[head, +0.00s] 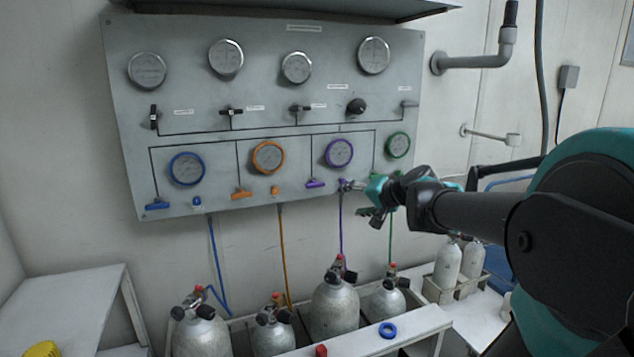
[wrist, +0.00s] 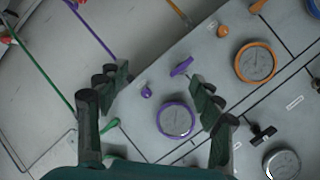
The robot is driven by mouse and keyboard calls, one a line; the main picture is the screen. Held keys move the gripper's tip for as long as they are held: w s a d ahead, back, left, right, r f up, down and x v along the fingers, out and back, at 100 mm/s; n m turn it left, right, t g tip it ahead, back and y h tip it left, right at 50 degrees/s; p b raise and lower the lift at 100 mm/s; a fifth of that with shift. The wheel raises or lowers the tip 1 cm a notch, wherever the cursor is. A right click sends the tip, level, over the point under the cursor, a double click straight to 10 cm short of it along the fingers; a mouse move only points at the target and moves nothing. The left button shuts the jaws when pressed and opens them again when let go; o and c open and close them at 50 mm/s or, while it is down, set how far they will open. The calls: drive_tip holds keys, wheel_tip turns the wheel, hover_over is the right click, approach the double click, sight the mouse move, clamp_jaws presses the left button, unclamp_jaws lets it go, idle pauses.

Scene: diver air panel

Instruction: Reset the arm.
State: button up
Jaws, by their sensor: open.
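My gripper (head: 362,198) is at the end of my arm, which reaches in from the right in the head view. It is in front of the lower right part of the grey air panel (head: 262,55), near the purple handle (head: 316,184). In the wrist view my gripper (wrist: 165,95) has its two fingers spread wide with nothing between them. The purple handle (wrist: 181,67), a purple knob (wrist: 146,92) and the purple-ringed gauge (wrist: 175,120) show in the gap beyond the fingers. I cannot tell whether a fingertip touches the panel.
Grey cylinders (head: 335,305) stand in a rack below the panel, with coloured hoses running up. A white table (head: 65,300) is at left. A grey pipe (head: 470,62) juts from the wall at right.

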drive_tip(key=s+d+f+n+g+h, duration=0.2)
drive_tip(key=s+d+f+g+h, duration=0.1)
drive_tip(key=s+f, duration=0.8)
drive_tip(key=s+d+f+n+g+h, duration=0.2)
drive_tip(key=s+d+f+g+h, duration=0.1)
drive_tip(key=s+f, duration=0.9)
wheel_tip(320, 180, down, 5)
drive_tip(key=shift+d+r+n+h, duration=0.1)
drive_tip(key=shift+d+n+h, duration=0.2)
drive_tip(key=shift+d+h, duration=0.55)
drive_tip(key=shift+d+y, duration=0.2)
drive_tip(key=shift+y, duration=0.05)
